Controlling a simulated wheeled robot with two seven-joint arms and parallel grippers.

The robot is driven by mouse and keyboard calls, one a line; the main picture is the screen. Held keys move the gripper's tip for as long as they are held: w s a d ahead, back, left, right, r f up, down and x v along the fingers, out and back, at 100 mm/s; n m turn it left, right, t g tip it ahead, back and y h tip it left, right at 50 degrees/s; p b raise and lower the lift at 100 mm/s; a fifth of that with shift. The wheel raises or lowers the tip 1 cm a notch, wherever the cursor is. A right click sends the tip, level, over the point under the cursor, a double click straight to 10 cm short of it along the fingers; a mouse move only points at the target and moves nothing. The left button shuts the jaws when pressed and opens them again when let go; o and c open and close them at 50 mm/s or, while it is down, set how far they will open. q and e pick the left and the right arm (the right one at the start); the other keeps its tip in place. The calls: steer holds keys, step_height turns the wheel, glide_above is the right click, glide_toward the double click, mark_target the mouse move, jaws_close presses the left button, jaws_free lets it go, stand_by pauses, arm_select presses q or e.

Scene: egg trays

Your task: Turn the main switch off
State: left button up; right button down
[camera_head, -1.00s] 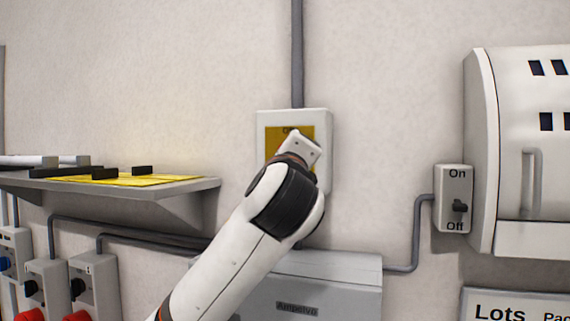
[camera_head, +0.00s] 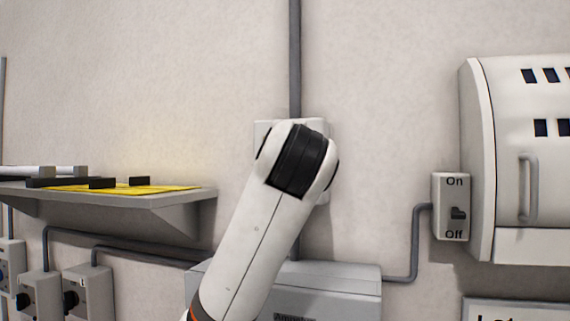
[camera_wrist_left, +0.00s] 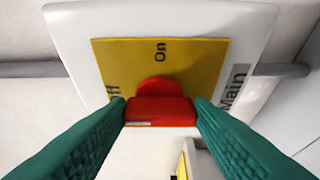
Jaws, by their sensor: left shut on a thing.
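The main switch is a white wall box (camera_wrist_left: 262,28) with a yellow plate (camera_wrist_left: 112,60) marked "On", a partly hidden "ff", and "Main" on its edge. The text lies sideways in the left wrist view. Its red knob (camera_wrist_left: 160,88) is between the green fingers of my left gripper (camera_wrist_left: 160,110), which is shut on it. I cannot tell for sure which mark the knob points to. In the head view my left arm covers most of the box (camera_head: 263,128) and hides the knob and gripper. My right gripper is not in view.
A smaller On/Off switch (camera_head: 451,206) is on the wall to the right, beside a white cabinet (camera_head: 500,160) with a handle. A grey shelf (camera_head: 150,204) juts out at left. A grey box (camera_head: 350,285) is below the main switch.

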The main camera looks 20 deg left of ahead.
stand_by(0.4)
arm_select(q)
steer(key=o, duration=1)
steer(key=shift+s, duration=0.1)
steer(key=b+v, duration=0.8)
steer(key=v, duration=0.4)
steer(key=shift+a, duration=0.15)
steer(key=shift+f, duration=0.1)
